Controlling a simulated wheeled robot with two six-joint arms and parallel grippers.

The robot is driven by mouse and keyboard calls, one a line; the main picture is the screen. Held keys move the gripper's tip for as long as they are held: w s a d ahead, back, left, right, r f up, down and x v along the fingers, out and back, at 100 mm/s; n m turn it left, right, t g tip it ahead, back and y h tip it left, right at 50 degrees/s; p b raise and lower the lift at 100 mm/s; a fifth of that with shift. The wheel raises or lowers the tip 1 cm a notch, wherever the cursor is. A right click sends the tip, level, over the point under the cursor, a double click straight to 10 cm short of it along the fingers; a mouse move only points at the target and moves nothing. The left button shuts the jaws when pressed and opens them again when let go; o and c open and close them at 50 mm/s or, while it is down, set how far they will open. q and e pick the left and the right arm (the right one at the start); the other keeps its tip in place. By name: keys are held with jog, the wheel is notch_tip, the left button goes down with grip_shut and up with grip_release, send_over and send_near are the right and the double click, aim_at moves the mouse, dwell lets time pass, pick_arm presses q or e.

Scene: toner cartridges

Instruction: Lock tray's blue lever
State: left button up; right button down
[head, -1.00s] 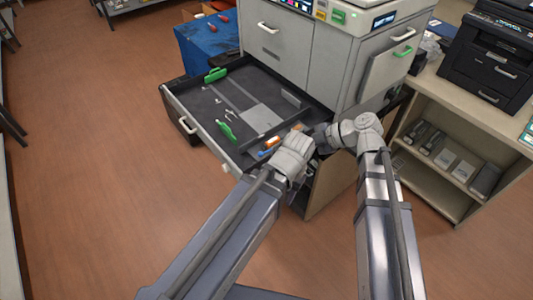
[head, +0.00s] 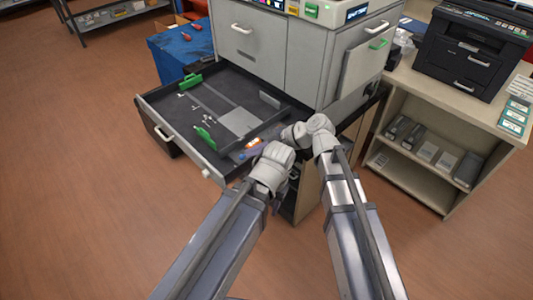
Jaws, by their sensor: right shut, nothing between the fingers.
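The open paper tray (head: 160,118) is pulled out from the grey printer. It holds green guides or levers, one at the back left (head: 191,81) and one near the front (head: 206,138). A small orange piece (head: 253,142) with a little blue beside it shows at the tray's right end, partly covered by my left wrist; I cannot tell whether this is the blue lever. My right gripper (head: 290,134) is shut and empty at the tray's right end, close to my left wrist. My left gripper's fingers are hidden behind its wrist (head: 272,167).
The grey printer body (head: 262,42) stands behind the tray. A shelf unit (head: 432,130) with a black printer (head: 472,50) is at the right. A blue-covered table (head: 178,52) is at the back left. The floor at left is clear.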

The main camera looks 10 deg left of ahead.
pick_arm(q)
jog(key=shift+f+b, duration=1.7)
jog(key=shift+f, duration=0.45)
pick_arm(e)
jog(key=shift+w+a+f, duration=0.35)
jog(key=shift+a+f, duration=0.05)
jog(key=shift+f, duration=0.3)
jog(key=shift+w+a+f, duration=0.4)
jog(key=shift+f, duration=0.35)
jog(key=shift+w+a+f, duration=0.35)
jog(key=shift+a+f, duration=0.05)
jog(key=shift+f, duration=0.3)
